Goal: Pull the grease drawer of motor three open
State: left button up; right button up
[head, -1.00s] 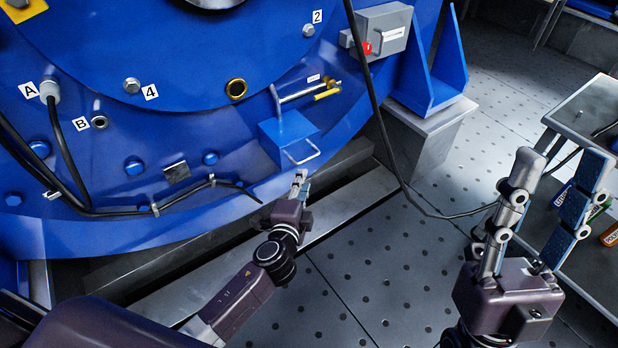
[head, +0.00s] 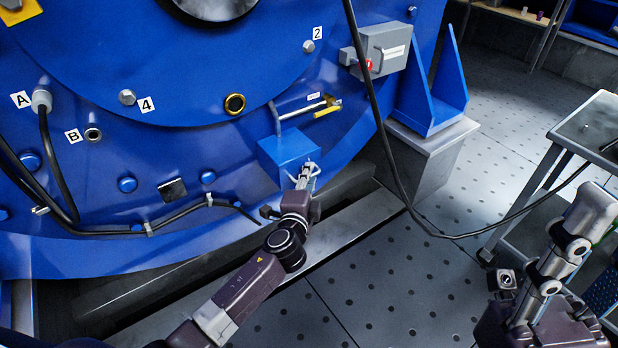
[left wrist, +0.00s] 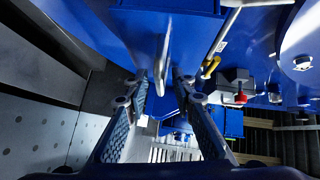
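The grease drawer (head: 283,153) is a small blue box low on the blue motor housing, with a silver loop handle on its front. My left gripper (head: 304,174) is at that handle and partly covers it. In the left wrist view the handle (left wrist: 162,62) stands between the two fingertips of my left gripper (left wrist: 161,88). The fingers are apart, with a gap on each side of the handle. Whether a finger touches it is unclear.
A silver rod and yellow-handled lever (head: 327,107) sit just above the drawer. A grey box with a red part (head: 383,50) is to the right. A black cable (head: 377,110) hangs right of the drawer. A metal table (head: 590,125) stands at the right.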

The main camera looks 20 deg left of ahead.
pick_arm(q)
grip_shut()
jog(key=s+d, duration=0.7)
jog(key=d, duration=0.2)
grip_release()
jog(key=shift+s, duration=0.1)
